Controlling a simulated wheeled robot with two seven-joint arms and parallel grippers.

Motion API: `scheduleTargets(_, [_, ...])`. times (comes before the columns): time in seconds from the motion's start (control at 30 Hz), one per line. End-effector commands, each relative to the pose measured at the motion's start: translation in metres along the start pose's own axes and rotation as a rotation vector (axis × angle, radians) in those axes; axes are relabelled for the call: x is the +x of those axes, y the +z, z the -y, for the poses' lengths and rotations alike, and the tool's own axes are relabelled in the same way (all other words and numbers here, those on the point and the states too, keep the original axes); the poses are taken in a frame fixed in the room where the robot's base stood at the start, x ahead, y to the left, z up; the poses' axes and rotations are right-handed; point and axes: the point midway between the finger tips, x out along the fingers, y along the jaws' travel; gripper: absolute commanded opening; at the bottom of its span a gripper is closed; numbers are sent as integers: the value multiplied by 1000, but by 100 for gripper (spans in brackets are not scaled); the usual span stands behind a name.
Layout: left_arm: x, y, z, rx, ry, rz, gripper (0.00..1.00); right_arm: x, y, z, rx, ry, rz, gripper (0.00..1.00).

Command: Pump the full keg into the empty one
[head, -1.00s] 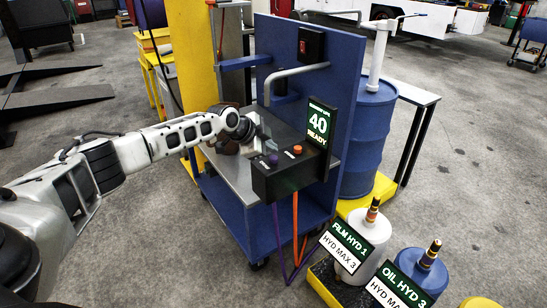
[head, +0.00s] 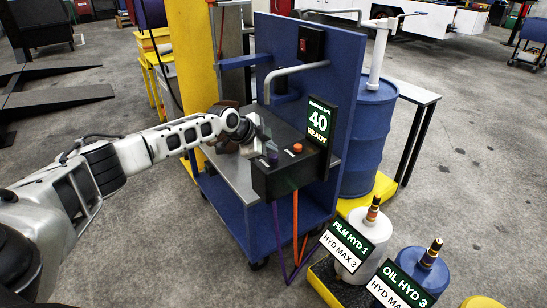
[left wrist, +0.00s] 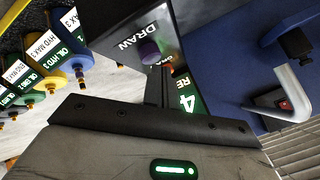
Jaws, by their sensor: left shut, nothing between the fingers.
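A black control box (head: 285,180) on a blue cart carries a purple button (head: 272,160) and an orange button (head: 297,147). The purple button (left wrist: 149,52) sits beside the word DRAW in the left wrist view. A display (head: 318,123) reads 40 READY. A white keg (head: 350,268) has the labels FILM HYD 1 and HYD MAX 3. A blue keg (head: 428,268) is labelled OIL HYD 3. My left gripper (head: 265,147) is shut and empty, just above and beside the purple button; I cannot tell whether they touch. My right gripper is out of view.
A blue upright panel (head: 345,70) with a red switch (head: 311,43) and a grey pipe stands behind the box. A blue drum (head: 368,140) stands behind it. Purple and orange hoses hang below the box.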

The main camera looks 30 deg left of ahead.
Motion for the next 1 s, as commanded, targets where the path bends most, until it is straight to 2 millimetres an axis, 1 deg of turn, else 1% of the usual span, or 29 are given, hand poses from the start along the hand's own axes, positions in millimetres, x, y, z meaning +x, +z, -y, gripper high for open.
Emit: scheduleTargets(1.0, [6, 5, -5, -1, 1, 0, 0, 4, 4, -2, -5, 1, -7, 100])
